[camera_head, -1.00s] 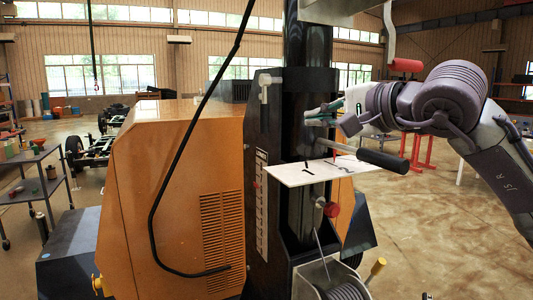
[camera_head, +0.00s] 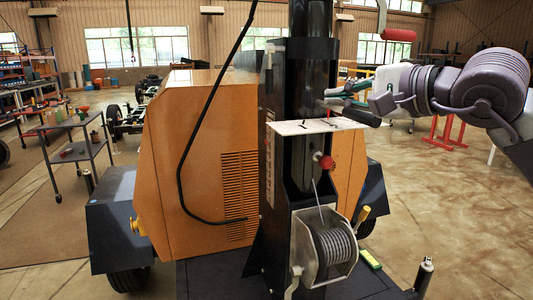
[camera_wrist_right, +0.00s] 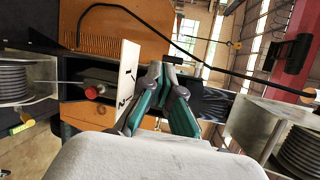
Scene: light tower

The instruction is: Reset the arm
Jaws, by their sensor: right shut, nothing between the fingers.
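My right gripper (camera_head: 336,95) comes in from the right, beside the black mast (camera_head: 312,75) of the light tower and just above the white numbered plate (camera_head: 300,127). It is shut and empty. In the right wrist view the green-sided fingers (camera_wrist_right: 158,72) meet at their tips, next to the plate (camera_wrist_right: 129,72), which shows a 1 and a 2. Whether the fingers touch the mast cannot be told. A red knob (camera_head: 326,162) sits on the mast below the plate. The cable winch (camera_head: 333,245) is lower down. My left gripper is not in view.
The orange generator housing (camera_head: 205,140) stands left of the mast, with a black cable (camera_head: 180,190) hanging across it. A grey cart (camera_head: 75,150) stands at the far left. Red trestles (camera_head: 440,133) stand behind my right arm.

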